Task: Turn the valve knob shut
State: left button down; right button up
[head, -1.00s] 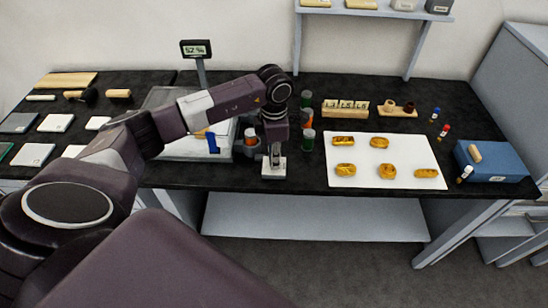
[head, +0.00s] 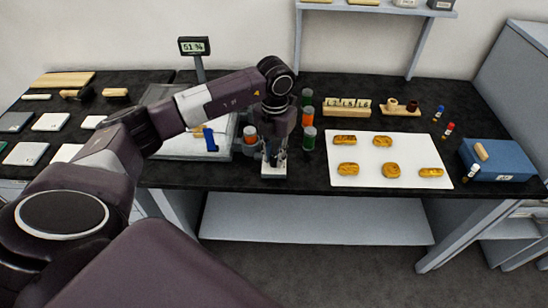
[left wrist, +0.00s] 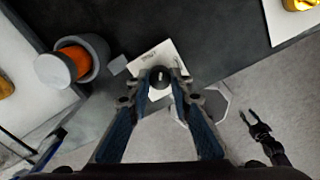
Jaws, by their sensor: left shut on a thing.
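The valve knob (left wrist: 160,77) is small, round and dark with a pale mark on top, in the left wrist view. It sits on a white block (left wrist: 150,57), which also shows in the head view (head: 273,172) near the bench's front edge. My left gripper (left wrist: 161,84) points down over the knob, with a blue-grey finger on each side, shut on it. In the head view the left gripper (head: 275,156) stands over the block and hides the knob. My right gripper (left wrist: 249,117) shows small in the left wrist view, open and empty over the floor, away from the knob.
A display (head: 194,46) on a post reads 51 %. A grey cup (head: 250,136) with an orange-topped thing stands left of the gripper; several coloured jars (head: 309,138) stand right of it. A white mat (head: 380,180) with gold pieces lies further right.

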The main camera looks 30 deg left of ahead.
aim_at(275, 158)
pick_arm(q)
jog(key=n, duration=0.3)
jog(key=shift+n+b, duration=0.3)
jog(key=shift+w+r+n, duration=0.1)
jog(key=shift+n, duration=1.7)
jog(key=c, duration=1.7)
grip_release()
jog(key=shift+c, duration=0.2)
notch_tip(275, 158, up, 12)
